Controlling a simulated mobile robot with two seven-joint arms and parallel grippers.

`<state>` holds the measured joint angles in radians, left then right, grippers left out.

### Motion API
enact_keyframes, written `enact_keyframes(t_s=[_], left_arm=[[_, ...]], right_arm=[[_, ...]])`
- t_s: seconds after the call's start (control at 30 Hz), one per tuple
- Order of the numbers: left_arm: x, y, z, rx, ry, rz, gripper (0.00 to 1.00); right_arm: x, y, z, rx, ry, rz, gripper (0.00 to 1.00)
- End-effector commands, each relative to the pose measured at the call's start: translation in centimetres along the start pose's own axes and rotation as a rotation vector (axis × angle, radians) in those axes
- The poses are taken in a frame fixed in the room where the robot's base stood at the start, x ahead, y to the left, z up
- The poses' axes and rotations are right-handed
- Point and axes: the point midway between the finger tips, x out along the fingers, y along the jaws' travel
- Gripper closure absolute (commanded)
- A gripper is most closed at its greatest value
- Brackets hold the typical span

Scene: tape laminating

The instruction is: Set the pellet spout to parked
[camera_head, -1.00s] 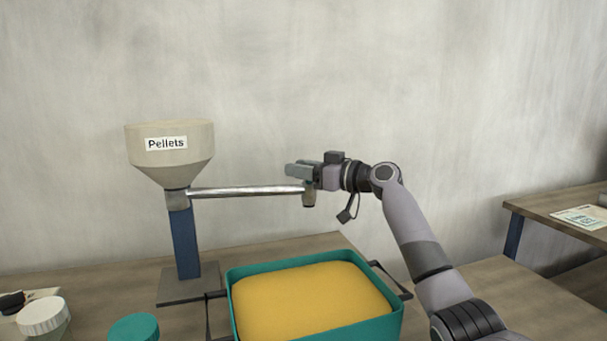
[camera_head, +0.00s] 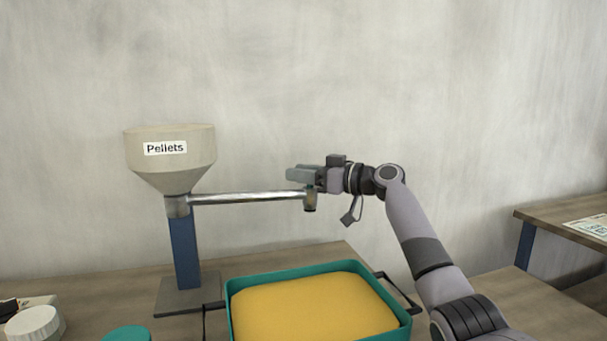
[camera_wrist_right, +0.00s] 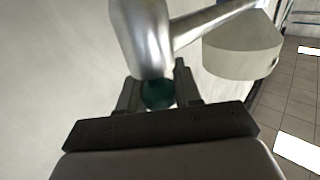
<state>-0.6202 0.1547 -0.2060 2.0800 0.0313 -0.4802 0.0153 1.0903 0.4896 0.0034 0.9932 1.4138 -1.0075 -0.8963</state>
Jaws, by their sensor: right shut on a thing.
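The pellet hopper (camera_head: 170,158), cream and labelled "Pellets", stands on a blue post at the left. Its metal spout (camera_head: 245,198) reaches right from the hopper's base and ends in a short downturned tip (camera_head: 310,203). My right gripper (camera_head: 303,175) is shut on the spout's outer end. In the right wrist view the silver spout end (camera_wrist_right: 145,35) sits at the two fingers (camera_wrist_right: 157,92), with a dark green round part between them. The hopper also shows there (camera_wrist_right: 243,45). My left gripper is not in view.
A teal bin (camera_head: 380,333) full of yellow pellets (camera_head: 310,308) stands on the table below the spout tip. A white lid (camera_head: 33,322) and a teal lid (camera_head: 127,334) are at the front left. Another table (camera_head: 560,225) is at the right. A wall is behind.

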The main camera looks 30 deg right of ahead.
Motion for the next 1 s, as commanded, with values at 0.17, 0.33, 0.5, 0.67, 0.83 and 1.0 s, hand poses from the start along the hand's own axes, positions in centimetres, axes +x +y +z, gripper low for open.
enact_keyframes(t_s=[0.17,0.33,0.5,0.67,0.83,1.0], left_arm=[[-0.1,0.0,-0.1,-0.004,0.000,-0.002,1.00],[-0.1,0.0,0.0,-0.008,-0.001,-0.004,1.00],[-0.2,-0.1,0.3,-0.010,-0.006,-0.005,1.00],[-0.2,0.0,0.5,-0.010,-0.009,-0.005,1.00],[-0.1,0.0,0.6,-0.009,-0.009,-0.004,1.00],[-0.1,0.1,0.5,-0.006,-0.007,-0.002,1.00]], right_arm=[[-0.2,0.4,-1.1,-0.005,0.024,0.017,0.54],[-0.1,0.3,-0.9,-0.005,0.019,0.014,0.44],[-0.2,0.3,-0.7,-0.004,0.015,0.012,0.44],[-1.3,0.3,-0.6,-0.004,0.014,0.013,0.44],[-3.6,0.3,-0.5,-0.005,0.015,0.014,0.44],[-5.9,0.3,-0.6,-0.005,0.016,0.015,0.44]])
